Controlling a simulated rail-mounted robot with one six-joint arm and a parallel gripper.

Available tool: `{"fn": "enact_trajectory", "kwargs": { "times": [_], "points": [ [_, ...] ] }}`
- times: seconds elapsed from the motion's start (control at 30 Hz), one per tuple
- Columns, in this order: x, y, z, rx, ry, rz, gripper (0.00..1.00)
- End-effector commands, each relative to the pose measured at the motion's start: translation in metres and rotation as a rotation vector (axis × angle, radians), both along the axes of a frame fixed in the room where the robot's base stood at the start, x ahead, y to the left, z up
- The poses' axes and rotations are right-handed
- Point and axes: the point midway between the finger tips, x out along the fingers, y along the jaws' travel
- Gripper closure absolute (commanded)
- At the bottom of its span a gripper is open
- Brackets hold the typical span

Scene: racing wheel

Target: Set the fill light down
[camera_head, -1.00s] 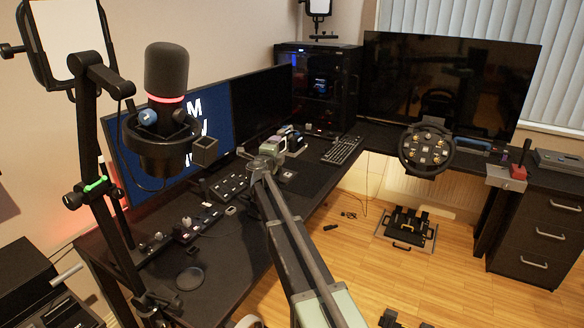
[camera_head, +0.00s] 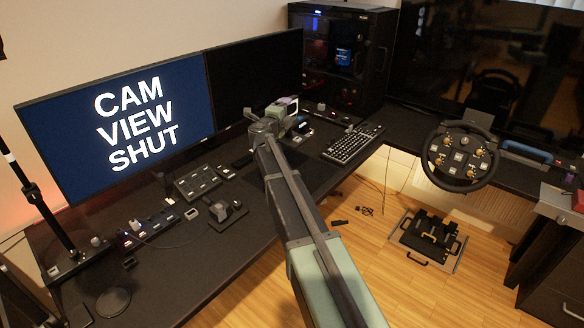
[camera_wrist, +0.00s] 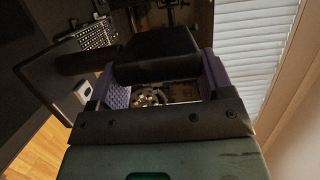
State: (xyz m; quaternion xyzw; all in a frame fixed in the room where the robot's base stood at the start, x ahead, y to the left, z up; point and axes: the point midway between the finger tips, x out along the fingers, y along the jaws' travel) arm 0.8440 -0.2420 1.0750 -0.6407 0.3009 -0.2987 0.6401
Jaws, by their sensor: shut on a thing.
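My gripper (camera_head: 290,106) is above the far part of the black desk, near the dark monitor's right end. In the wrist view its purple fingers (camera_wrist: 165,82) are shut on a black block with a dark rounded part reaching left, which I take to be the fill light (camera_wrist: 155,55). The block is seen from behind, so its lit face is hidden. In the head view it is too small and covered to make out clearly. I cannot tell whether it touches the desk (camera_head: 215,262).
A keyboard (camera_head: 352,143) lies right of my gripper, with the PC tower (camera_head: 342,55) behind. Monitors (camera_head: 120,120) stand along the wall. A button box (camera_head: 198,182) and a small black device (camera_head: 226,212) occupy the desk. The steering wheel (camera_head: 460,157) is at right. The front desk has bare room.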

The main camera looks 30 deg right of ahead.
Motion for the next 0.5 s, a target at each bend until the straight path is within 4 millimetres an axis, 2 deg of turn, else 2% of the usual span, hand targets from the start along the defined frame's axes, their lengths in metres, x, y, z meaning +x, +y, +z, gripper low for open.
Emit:
{"fn": "enact_trajectory", "kwargs": {
  "times": [0.13,0.23,0.37,0.5],
  "points": [
    [-0.002,-0.001,-0.001,-0.001,0.001,-0.012,0.8],
    [-0.002,-0.001,-0.014,-0.001,0.001,-0.011,0.8],
    [-0.002,-0.001,-0.052,-0.001,0.001,-0.011,0.8],
    [-0.002,-0.001,-0.1,-0.001,0.001,-0.011,0.8]
  ]
}}
